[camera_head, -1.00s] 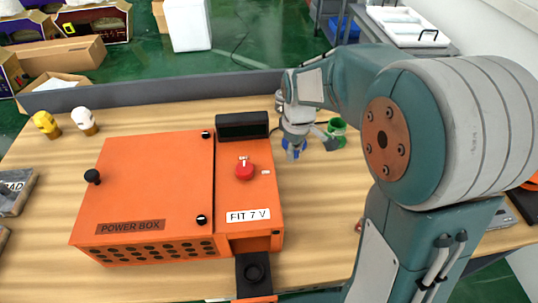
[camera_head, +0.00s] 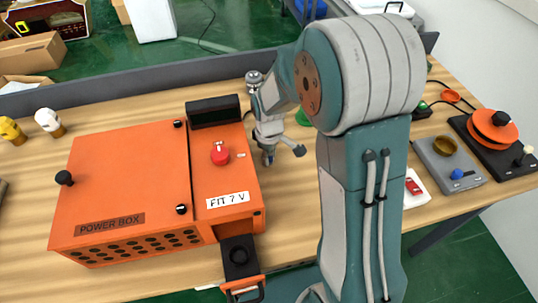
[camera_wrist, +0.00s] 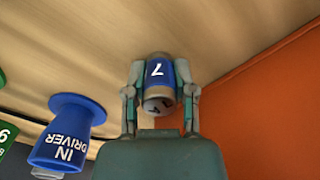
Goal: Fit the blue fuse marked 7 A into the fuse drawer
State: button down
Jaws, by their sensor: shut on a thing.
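The blue fuse marked 7 (camera_wrist: 158,74) is held between the two fingers of my gripper (camera_wrist: 160,80) in the wrist view. Its silver end faces the camera. In the head view my gripper (camera_head: 268,158) points down over the table, just right of the orange power box (camera_head: 120,175); the fuse cannot be made out there.
A blue piece lettered IN DRIVER (camera_wrist: 72,128) and a green piece (camera_wrist: 4,140) stand near my gripper. The box's orange wall (camera_wrist: 275,100) is close on the right in the wrist view. A red knob (camera_head: 220,154) and a black block (camera_head: 214,111) top the box.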

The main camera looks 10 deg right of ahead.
jog(key=shift+c, duration=2.2)
grip_release()
